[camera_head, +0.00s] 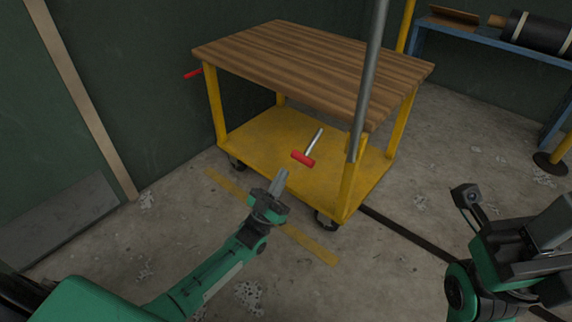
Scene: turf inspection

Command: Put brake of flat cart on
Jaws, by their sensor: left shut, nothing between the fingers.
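The flat cart stands ahead, with a wooden top (310,62) and a yellow lower deck (255,142) on yellow legs. A red-gripped lever (303,158) on a grey metal rod shows in front of the lower deck, its red end towards me. My left gripper (280,180) is shut and empty, just below and left of the red grip, with a small gap in the picture. A second red handle (193,74) sticks out at the cart's far left.
A grey pole (368,80) rises in front of the cart's right side. Yellow floor marking (310,243) and a dark floor strip (405,235) lie near the wheels. A blue bench (500,50) with a dark roll stands back right. A dark green wall is behind and left.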

